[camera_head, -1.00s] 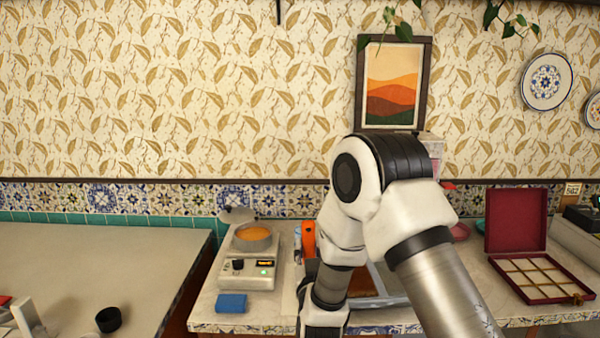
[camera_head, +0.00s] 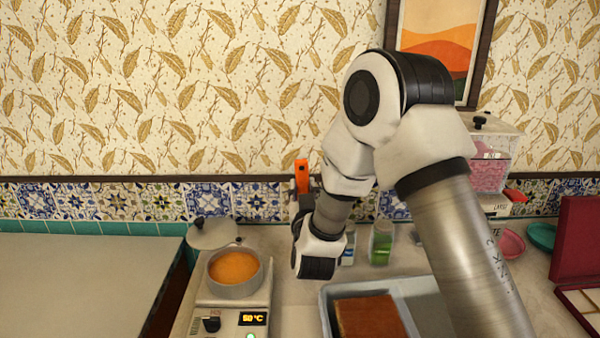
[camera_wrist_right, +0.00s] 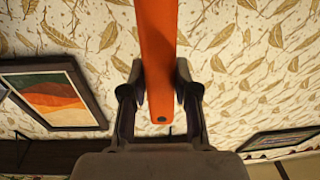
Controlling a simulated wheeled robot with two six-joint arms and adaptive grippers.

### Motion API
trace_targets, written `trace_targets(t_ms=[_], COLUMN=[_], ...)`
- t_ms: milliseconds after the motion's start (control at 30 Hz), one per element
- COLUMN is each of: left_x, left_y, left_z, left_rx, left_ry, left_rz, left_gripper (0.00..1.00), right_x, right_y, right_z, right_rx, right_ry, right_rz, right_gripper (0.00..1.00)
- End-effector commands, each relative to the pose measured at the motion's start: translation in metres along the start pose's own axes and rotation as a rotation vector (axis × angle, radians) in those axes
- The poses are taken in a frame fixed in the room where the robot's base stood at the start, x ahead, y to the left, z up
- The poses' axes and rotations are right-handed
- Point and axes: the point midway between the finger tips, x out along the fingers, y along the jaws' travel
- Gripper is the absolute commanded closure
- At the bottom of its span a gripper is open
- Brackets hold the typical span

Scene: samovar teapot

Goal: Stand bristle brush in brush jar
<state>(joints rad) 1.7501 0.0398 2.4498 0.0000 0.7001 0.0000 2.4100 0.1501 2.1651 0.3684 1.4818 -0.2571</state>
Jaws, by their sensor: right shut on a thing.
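My right gripper (camera_head: 301,196) is shut on a flat orange handle, which I take to be the bristle brush (camera_head: 301,170). The handle's top rises above the fingers in front of the tiled wall strip. In the right wrist view the orange handle (camera_wrist_right: 158,45) runs between the two dark fingers (camera_wrist_right: 160,95), with a small dark hole near its end. No bristles show. No brush jar can be made out; my right arm hides part of the counter. My left gripper is out of view.
A pan of orange liquid (camera_head: 234,270) sits on a hot plate (camera_head: 211,325) at left. A green-filled jar (camera_head: 382,243) stands behind a grey tray (camera_head: 415,290) holding a brown slab (camera_head: 368,318). A pink-filled container (camera_head: 490,172) and a red box (camera_head: 575,245) are at right.

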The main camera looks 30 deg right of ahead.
Motion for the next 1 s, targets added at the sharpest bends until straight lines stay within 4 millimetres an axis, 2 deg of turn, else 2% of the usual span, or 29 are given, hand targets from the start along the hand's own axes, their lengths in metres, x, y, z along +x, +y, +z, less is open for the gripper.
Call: trace_targets(t_ms=[167,367,1000], left_x=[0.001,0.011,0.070], left_y=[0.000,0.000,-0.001], left_z=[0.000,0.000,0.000], left_rx=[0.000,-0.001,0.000], left_ry=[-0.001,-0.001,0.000], left_rz=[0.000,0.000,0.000], left_gripper=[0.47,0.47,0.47], right_x=[0.000,-0.001,-0.009], right_y=[0.000,-0.001,-0.006], right_z=[0.001,0.015,0.092], right_rx=[-0.001,-0.001,-0.001], right_ry=[-0.001,-0.001,-0.001], right_rz=[0.000,0.000,0.000], right_gripper=[1.00,1.00,1.00])
